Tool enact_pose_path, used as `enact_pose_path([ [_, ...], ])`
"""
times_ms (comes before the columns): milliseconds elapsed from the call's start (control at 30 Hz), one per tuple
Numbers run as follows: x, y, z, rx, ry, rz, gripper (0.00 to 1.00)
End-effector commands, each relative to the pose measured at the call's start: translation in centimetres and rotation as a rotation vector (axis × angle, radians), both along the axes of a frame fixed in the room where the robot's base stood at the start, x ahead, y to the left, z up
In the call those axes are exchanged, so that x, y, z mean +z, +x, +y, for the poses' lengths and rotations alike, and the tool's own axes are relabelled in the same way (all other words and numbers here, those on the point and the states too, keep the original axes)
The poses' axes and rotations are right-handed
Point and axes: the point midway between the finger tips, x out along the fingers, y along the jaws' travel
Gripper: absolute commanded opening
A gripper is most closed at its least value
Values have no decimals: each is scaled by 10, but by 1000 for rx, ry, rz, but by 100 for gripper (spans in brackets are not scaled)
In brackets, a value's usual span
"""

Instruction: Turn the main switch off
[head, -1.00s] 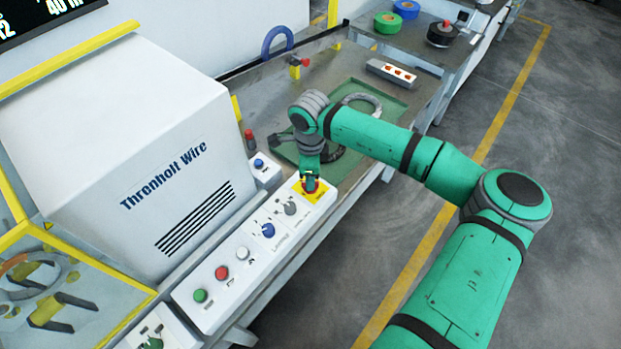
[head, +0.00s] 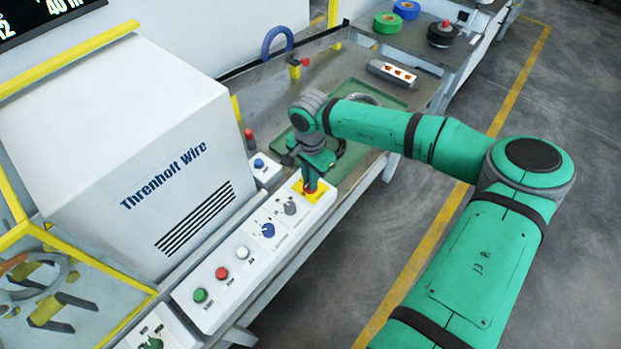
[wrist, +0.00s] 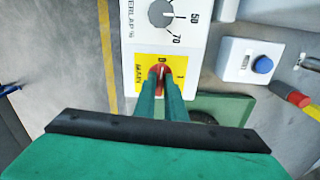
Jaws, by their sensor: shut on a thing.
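The main switch (wrist: 161,72) is a red rotary knob on a yellow plate (wrist: 143,66) marked MAIN, 0 and 1. In the wrist view my gripper (wrist: 161,84) has one finger on each side of the knob's handle and is shut on it. The handle appears to run up the picture, in line with the 0 mark; the fingers hide part of it. In the head view the yellow plate (head: 321,197) is at the far end of the white control panel, with my gripper (head: 310,185) coming down on it from above.
The white panel also carries a grey knob (head: 290,207), a blue knob (head: 268,230), and white, red (head: 222,272) and green (head: 200,295) buttons. A small box with a blue button (head: 259,163) stands close to the gripper. The Threnholt Wire cabinet (head: 130,130) rises at left.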

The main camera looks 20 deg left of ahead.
Motion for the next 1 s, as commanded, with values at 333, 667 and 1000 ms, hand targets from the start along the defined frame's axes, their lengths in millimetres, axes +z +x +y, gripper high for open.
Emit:
enact_pose_path([
  [333,1,0,0,89,-2,1,0],
  [667,1,0,0,97,-1,0,0],
  [1000,0,0,0,95,-1,0,29],
])
